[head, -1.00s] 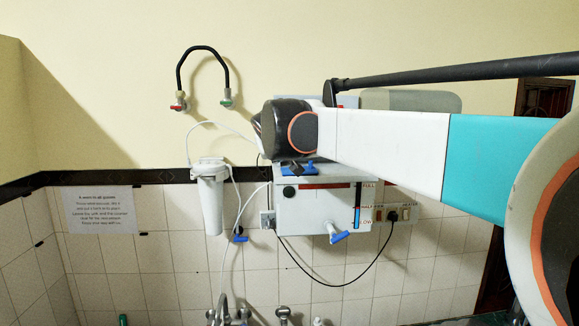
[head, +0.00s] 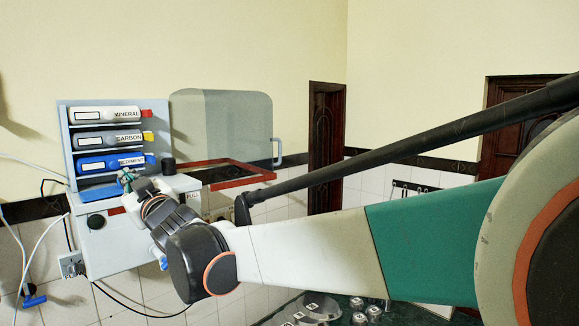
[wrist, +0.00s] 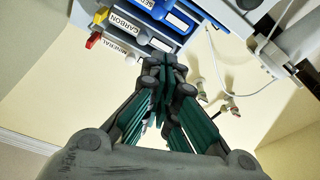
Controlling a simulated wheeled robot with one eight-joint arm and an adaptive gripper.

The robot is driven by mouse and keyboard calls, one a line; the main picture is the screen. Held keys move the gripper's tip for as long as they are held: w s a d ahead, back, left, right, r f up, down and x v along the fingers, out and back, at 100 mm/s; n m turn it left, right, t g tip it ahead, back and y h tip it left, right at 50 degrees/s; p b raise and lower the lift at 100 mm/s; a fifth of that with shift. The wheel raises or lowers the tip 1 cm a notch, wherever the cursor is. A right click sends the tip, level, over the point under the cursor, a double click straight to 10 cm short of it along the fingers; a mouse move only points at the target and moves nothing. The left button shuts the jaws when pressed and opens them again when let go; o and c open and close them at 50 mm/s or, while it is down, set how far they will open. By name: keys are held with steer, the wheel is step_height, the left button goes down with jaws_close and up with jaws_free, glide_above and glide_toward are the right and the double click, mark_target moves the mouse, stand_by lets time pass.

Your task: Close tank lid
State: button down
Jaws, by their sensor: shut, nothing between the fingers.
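The tank lid (head: 222,125) is a grey-green translucent panel standing upright, open, against the wall, with a pale handle (head: 277,152) at its right side. Below it is the tank's open top with a red rim (head: 240,180); its inside looks dark. The white purifier body (head: 112,240) stands to the left. My gripper (head: 127,177) is in front of the purifier's top, left of the lid and apart from it. In the wrist view my gripper (wrist: 166,62) has its fingers together, holding nothing. The lid is not seen in the wrist view.
A rack (head: 62,140) of mineral, carbon and sediment cartridges stands left of the lid; the cartridges also show in the wrist view (wrist: 125,27). My arm crosses in front of the purifier's right part. Wall right of the lid is clear up to a dark wooden door (head: 326,145).

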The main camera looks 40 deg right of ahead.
steer(key=r+p, duration=0.2)
glide_above(123, 191)
steer(key=s+a, duration=0.1)
steer(key=s, duration=0.4)
steer(key=shift+w+d+f+p, duration=0.1)
steer(key=shift+w+f+p, duration=0.1)
steer(key=shift+w+f, duration=0.4)
steer(key=shift+w+d+f+p, duration=0.1)
steer(key=shift+w+f+p, duration=0.2)
steer(key=shift+w, duration=0.5)
steer(key=shift+w+d+f+p, duration=0.1)
steer(key=shift+w+f+p, duration=0.05)
steer(key=shift+w+f, duration=0.45)
steer(key=shift+w, duration=0.1)
steer(key=shift+w+d+f+m+b, duration=0.15)
steer(key=shift+w+f+m+b, duration=0.25)
steer(key=shift+b, duration=0.5)
steer(key=shift+s, duration=0.1)
steer(key=shift+r, duration=0.1)
